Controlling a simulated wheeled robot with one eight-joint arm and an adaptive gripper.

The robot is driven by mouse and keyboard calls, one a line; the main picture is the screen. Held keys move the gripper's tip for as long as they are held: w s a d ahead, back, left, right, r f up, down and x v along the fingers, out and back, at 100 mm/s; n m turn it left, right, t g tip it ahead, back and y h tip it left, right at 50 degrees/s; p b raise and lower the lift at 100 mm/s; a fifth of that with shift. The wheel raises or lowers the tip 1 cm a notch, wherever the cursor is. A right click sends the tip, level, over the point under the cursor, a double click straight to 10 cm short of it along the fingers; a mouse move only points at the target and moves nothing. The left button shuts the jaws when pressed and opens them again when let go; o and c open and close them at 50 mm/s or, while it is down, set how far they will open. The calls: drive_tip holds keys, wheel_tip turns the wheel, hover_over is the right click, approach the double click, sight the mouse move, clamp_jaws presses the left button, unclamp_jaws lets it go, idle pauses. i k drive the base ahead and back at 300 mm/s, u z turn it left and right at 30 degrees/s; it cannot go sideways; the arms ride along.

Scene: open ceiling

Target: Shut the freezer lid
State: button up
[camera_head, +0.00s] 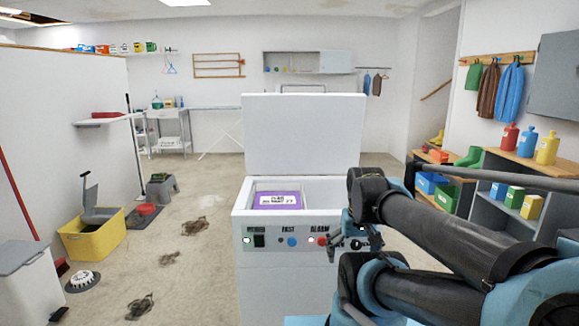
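The white chest freezer (262,285) stands straight ahead of me. Its lid (304,135) is open and stands upright at the back edge. A purple item with a white label (280,200) shows inside the freezer. The front panel has a dark switch, a blue knob and a red knob. My arm hides the right side of the freezer, and I cannot make out the finger opening.
A yellow mop bucket (94,237), a white bin (28,285) and a grey step stool (161,190) stand at left. Dark rags lie on the floor left of the freezer. Shelves with bottles (548,148) line the right wall.

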sight(284, 133)
drive_tip(key=u, duration=1)
drive_tip(key=i, duration=0.7)
drive_tip(key=z, duration=1)
